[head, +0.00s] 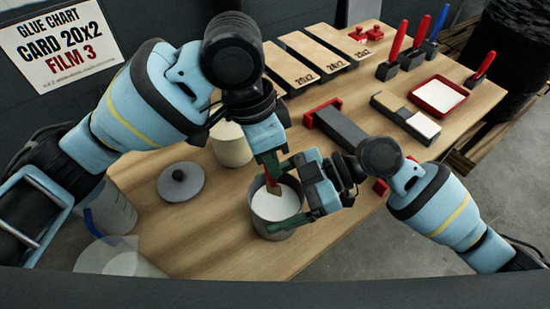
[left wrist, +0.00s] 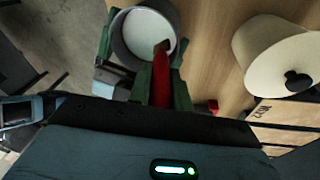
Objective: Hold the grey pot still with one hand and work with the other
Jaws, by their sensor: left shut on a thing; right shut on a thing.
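The grey pot (head: 268,218) stands upright on the table near its front edge, with a pale white fill inside. It also shows at the top of the left wrist view (left wrist: 122,46). My right gripper (head: 285,198) is shut on the pot from the right side, its green fingers against the wall. My left gripper (head: 271,170) is above the pot, shut on a red-handled tool (left wrist: 161,75). The tool points down into the pot and its brownish tip (head: 283,218) is at the pale fill. How deep it sits is unclear.
A grey lid (head: 180,186) lies left of the pot. A cream container (head: 231,150) stands behind it, partly hidden by my left arm. A clear vessel (head: 112,212) is at the left edge. A red-ended grey block (head: 340,128), a red tray (head: 438,96) and several upright-handled tools are farther back.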

